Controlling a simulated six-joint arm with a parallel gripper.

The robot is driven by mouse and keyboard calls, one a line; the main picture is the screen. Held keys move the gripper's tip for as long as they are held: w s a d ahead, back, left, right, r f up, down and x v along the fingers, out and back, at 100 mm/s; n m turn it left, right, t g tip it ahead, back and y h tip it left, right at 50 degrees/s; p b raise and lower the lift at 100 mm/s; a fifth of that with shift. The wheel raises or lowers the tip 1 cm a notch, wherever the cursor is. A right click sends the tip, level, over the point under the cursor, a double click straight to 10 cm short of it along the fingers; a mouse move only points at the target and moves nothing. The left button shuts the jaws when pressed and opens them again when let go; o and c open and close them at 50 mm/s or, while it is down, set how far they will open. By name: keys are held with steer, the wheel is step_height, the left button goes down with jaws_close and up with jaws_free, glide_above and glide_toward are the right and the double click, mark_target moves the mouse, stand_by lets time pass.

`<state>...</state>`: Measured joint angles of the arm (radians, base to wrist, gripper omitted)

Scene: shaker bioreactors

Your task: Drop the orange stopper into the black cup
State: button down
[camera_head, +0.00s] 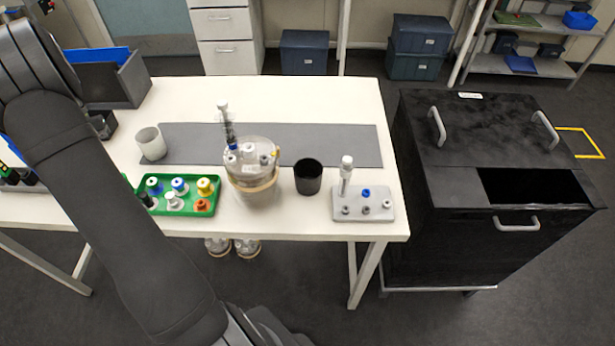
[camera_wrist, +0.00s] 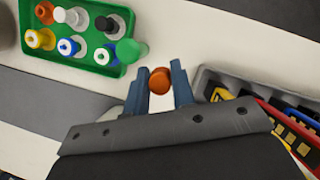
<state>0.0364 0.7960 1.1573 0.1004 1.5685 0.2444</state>
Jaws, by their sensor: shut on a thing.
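In the wrist view my gripper (camera_wrist: 160,82) is shut on an orange stopper (camera_wrist: 160,80), which sits between the two blue-grey fingertips. Another orange piece (camera_wrist: 44,12) is in the corner of the green tray (camera_wrist: 98,66); it also shows in the head view (camera_head: 202,205). The black cup (camera_head: 308,177) stands upright on the white table, right of the bioreactor vessel; its inside looks dark. In the head view my arm hides the gripper and the left part of the tray. The black cup is not seen in the wrist view.
The green tray holds several coloured stoppers. A clear-walled vessel (camera_head: 252,178) with a syringe on top stands between tray and cup. A grey block (camera_head: 362,205) with a tall white-capped piece is right of the cup. A pale cup (camera_head: 151,143) stands behind the tray. A rack (camera_wrist: 203,82) of coloured items is beside my gripper.

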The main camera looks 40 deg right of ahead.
steer(key=s+d+r, duration=0.2)
steer(key=s+d, duration=0.3)
steer(key=d, duration=0.7)
steer(key=s+d+r, duration=0.2)
steer(key=s+d, duration=0.4)
steer(key=d, duration=0.6)
steer(key=s+d+r, duration=0.2)
steer(key=s+d, duration=0.6)
steer(key=s, duration=0.4)
steer(key=s+d+r, duration=0.2)
steer(key=s+d, duration=0.6)
steer(key=s, duration=0.4)
steer(key=shift+w+f, duration=0.1)
steer(key=shift+f, duration=2.5)
steer(key=c, duration=1.1)
jaws_free()
steer(key=shift+c, duration=0.2)
